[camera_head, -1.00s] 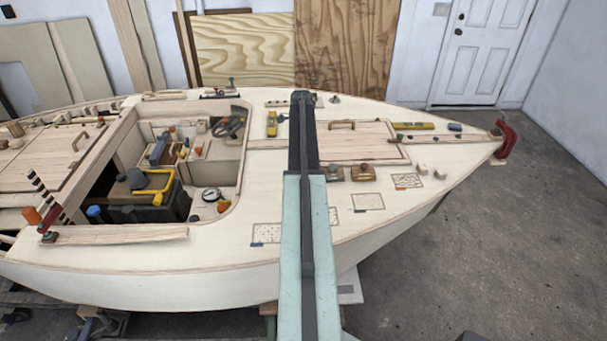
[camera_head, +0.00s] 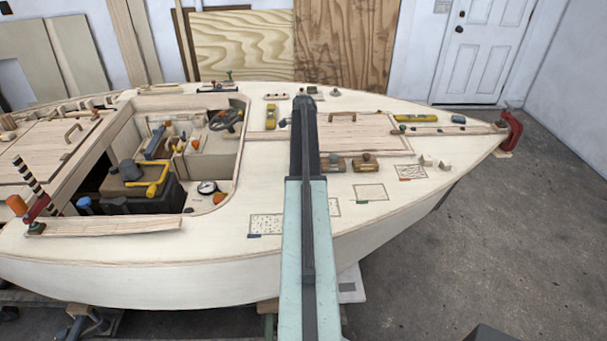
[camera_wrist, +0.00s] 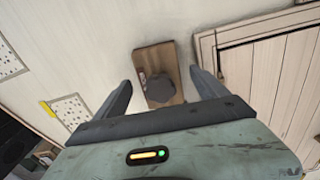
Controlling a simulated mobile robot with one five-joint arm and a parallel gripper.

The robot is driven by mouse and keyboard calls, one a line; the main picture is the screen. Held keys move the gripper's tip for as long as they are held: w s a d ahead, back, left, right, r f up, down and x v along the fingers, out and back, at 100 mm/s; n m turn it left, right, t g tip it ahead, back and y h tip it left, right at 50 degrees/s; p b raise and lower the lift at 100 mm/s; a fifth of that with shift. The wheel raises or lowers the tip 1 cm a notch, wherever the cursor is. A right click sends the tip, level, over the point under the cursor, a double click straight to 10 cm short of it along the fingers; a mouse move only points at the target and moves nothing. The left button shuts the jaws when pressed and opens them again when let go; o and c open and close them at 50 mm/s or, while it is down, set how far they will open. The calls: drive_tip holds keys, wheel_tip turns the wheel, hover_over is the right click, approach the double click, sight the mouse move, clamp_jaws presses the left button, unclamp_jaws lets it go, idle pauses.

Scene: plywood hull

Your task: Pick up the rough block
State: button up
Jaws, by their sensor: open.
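In the wrist view, a wooden block (camera_wrist: 158,62) with a dark grey knob on top lies on the pale deck. My gripper (camera_wrist: 160,78) is open, with one finger to each side of the block and nothing held. Contact is not visible. In the head view, two knobbed wooden blocks sit on the deck just right of my arm: one with a dark knob (camera_head: 333,166) and one with a browner knob (camera_head: 364,166). Their surfaces are too small there to tell which is rough. My arm hides the deck behind it.
A slatted hatch (camera_wrist: 272,75) lies right of the block in the wrist view. A speckled patch (camera_wrist: 73,111) lies at left. In the head view, two small pale blocks (camera_head: 435,162), a yellow tool (camera_head: 415,118) and a red clamp (camera_head: 511,131) are farther right. The cockpit (camera_head: 190,150) opens at left.

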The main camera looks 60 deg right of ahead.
drive_tip(key=shift+r, duration=0.1)
drive_tip(key=c, duration=1.6)
drive_tip(key=shift+r+p, duration=0.6)
drive_tip(key=shift+p, duration=0.15)
drive_tip(key=shift+c, duration=0.2)
drive_tip(key=r+p, duration=0.3)
drive_tip(key=shift+s+a, duration=0.25)
drive_tip(key=s+a, duration=1)
drive_tip(key=s, duration=0.1)
drive_tip(key=shift+s+r+p, duration=0.3)
drive_tip(key=shift+r+p, duration=0.1)
